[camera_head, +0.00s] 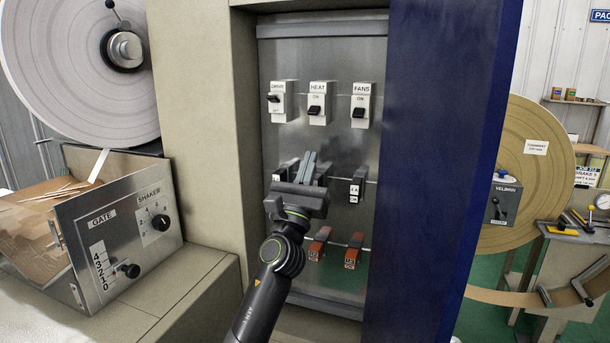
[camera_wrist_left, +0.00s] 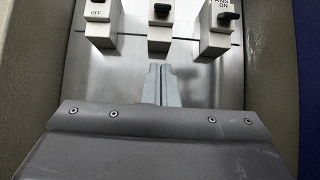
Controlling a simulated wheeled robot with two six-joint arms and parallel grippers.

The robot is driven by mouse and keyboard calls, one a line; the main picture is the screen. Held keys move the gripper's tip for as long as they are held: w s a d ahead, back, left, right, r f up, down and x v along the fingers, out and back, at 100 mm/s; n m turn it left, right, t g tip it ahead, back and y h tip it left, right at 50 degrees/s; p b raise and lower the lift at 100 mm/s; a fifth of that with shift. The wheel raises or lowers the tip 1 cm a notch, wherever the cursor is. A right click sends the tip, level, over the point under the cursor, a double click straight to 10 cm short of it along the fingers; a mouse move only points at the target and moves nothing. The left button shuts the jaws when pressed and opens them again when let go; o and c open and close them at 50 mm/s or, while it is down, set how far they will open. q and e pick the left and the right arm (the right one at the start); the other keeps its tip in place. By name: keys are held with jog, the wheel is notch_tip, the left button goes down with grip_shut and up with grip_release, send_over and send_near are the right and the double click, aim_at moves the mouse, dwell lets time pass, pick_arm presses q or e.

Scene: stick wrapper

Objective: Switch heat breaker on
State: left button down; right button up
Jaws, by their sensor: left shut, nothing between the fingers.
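The heat breaker (camera_head: 317,103) is the middle white switch in the top row of a grey metal panel. Its black lever sits low, with the ON label showing above it. It also shows at the top of the left wrist view (camera_wrist_left: 160,32). My left gripper (camera_head: 309,165) is shut and empty. It is below the heat breaker, in front of the middle row, and hides part of that row. In the left wrist view the closed fingers (camera_wrist_left: 162,82) point toward the heat breaker, apart from it. My right gripper is not in view.
A left breaker (camera_head: 281,101) has its lever high with OFF showing below. The fans breaker (camera_head: 361,105) has its lever low with ON showing. Red-levered switches (camera_head: 354,250) sit below. Cabinet walls flank the recessed panel, including a blue one (camera_head: 440,150) at right.

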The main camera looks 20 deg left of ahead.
aim_at(314, 110)
pick_arm(q)
jog(key=x, duration=0.5)
jog(key=r+p, duration=0.1)
jog(key=s+r+p, duration=0.1)
jog(key=p, duration=0.1)
jog(key=shift+r, duration=0.15)
jog(key=shift+s+r+p, duration=0.5)
jog(key=shift+p, duration=0.4)
